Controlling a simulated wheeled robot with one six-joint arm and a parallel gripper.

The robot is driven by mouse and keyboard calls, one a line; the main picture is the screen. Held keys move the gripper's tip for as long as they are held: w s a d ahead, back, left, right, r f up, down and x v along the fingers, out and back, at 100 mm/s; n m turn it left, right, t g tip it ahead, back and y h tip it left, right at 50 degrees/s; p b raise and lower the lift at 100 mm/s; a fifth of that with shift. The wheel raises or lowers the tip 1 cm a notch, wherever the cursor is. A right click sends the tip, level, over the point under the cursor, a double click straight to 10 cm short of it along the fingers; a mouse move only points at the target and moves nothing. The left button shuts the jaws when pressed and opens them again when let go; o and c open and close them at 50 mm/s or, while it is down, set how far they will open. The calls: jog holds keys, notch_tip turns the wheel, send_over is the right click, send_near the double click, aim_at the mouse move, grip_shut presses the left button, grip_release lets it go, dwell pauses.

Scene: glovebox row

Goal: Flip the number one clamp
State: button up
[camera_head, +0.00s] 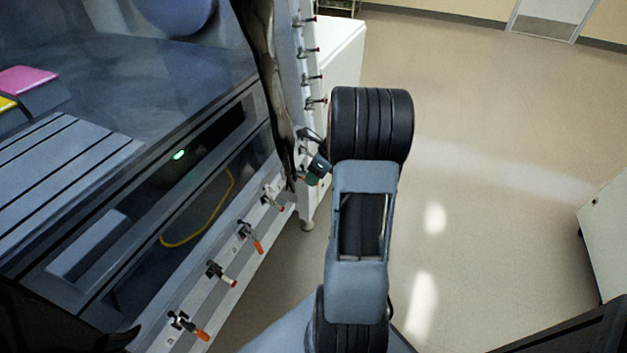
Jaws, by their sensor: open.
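Several toggle clamps with red or orange tips line the glovebox's front rail. In the head view they run from the near clamp (188,323) past a second (220,273) and a third (250,237) to a fourth (272,197) close to the corner. More small clamps (312,77) sit up the white side panel. No number is readable, so I cannot tell which clamp is number one. My gripper (316,170) is open, at the corner beside the panel's lower end. My arm partly hides it, and I cannot tell whether it touches a clamp there.
The glovebox (120,75) fills the left, with a slatted tray (65,165), pink block (27,79) and yellow cable (205,229) behind its window. A green light (179,155) glows. A white cabinet (605,220) stands at right. The floor (490,190) between is clear.

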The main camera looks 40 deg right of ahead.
jog(key=shift+w+a+f, duration=0.1)
jog(key=shift+a+f, duration=0.1)
jog(key=shift+f, duration=0.3)
jog(key=shift+c, duration=0.2)
grip_shut()
